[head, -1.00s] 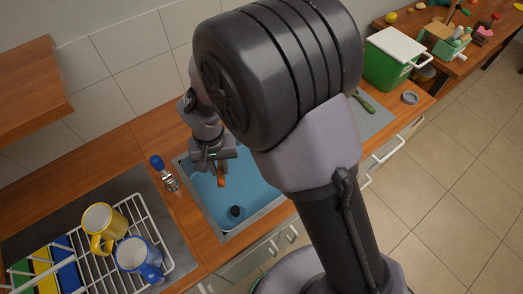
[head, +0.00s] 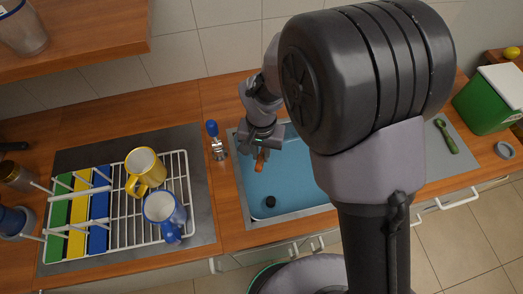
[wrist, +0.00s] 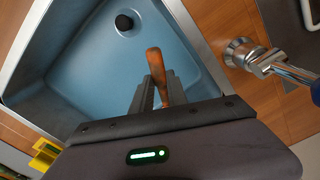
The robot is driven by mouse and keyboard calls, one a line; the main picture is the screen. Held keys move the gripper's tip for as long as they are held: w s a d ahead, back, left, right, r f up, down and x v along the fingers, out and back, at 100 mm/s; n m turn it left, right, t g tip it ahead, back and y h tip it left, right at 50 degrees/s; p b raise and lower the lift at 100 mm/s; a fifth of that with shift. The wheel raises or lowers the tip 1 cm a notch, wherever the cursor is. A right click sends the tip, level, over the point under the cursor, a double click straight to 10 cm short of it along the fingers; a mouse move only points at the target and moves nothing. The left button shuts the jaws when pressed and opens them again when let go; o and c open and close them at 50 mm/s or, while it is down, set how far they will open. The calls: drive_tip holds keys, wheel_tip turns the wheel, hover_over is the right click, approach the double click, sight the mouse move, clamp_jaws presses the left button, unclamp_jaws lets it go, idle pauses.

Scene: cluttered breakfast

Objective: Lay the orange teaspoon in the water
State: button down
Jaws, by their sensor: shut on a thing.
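My gripper (head: 262,150) is over the sink (head: 240,190), with its jaws pointing down. It is shut on the orange teaspoon (head: 260,162). In the wrist view the teaspoon (wrist: 155,64) sticks out past the two dark fingers (wrist: 160,94), over the blue basin. The blue area, the water (head: 290,182), fills the sink's floor in view. A dark round drain plug (head: 270,201) shows in it, and also in the wrist view (wrist: 124,22). I cannot tell how far the spoon is above the water, but it seems clear of it.
A metal tap with a blue knob (head: 213,130) stands left of the sink. Further left, a white dish rack (head: 125,238) holds a yellow mug (head: 145,170), a blue-and-white mug (head: 163,208) and coloured boards. A green utensil (head: 446,137) and a green box (head: 487,105) lie to the right.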

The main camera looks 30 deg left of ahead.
sight(262, 175)
wheel_tip(262, 175, down, 11)
drive_tip(key=b, duration=0.8)
drive_tip(key=shift+f, duration=0.1)
drive_tip(key=shift+f+b, duration=0.3)
drive_tip(key=shift+f, duration=0.05)
drive_tip(key=shift+f, duration=0.1)
drive_tip(key=c, duration=1.2)
unclamp_jaws()
drive_tip(key=shift+c, duration=0.2)
wheel_tip(262, 175, up, 18)
drive_tip(key=p, duration=0.7)
drive_tip(key=shift+f, duration=0.25)
